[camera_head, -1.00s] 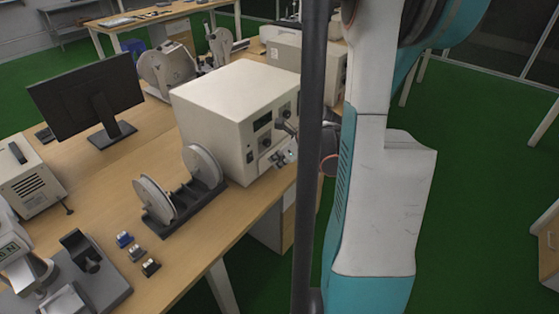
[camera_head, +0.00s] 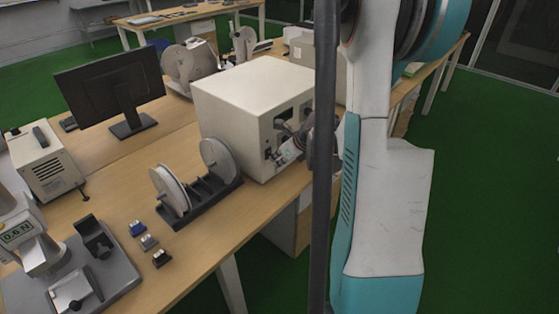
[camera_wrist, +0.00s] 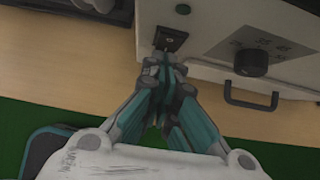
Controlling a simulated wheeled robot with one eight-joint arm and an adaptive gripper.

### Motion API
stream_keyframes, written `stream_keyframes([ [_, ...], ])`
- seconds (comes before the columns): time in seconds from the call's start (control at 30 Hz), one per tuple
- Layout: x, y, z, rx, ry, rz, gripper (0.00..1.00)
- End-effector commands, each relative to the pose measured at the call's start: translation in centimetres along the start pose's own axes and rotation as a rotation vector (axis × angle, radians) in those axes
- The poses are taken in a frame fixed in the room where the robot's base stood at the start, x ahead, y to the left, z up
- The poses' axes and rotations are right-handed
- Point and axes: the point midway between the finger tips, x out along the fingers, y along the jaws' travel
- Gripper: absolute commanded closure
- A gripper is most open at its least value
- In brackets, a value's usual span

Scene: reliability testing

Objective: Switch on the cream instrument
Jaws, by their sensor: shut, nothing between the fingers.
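The cream instrument (camera_head: 228,105) is a large box standing on the wooden bench in the head view. Its front panel also shows in the wrist view (camera_wrist: 215,22), with a black rocker switch (camera_wrist: 171,39), a dark round knob (camera_wrist: 250,62) and a handle. My gripper (camera_wrist: 163,58) is shut and empty. Its fingertips are just below the switch in the picture, at or very near its lower edge; I cannot tell whether they touch. In the head view my gripper (camera_head: 289,152) is in front of the panel, partly hidden by the dark pole.
A reel holder (camera_head: 205,195) with two white reels stands left of the instrument on the bench. Green floor (camera_head: 470,200) is open at the right.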

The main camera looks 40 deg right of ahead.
Motion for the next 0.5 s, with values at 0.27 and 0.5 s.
stream_keyframes([
  [0.27, 0.75, 0.02, 0.29, 0.000, 0.000, 0.001, 1.00],
  [0.5, 0.51, 0.00, 0.48, 0.000, -0.001, 0.000, 1.00],
])
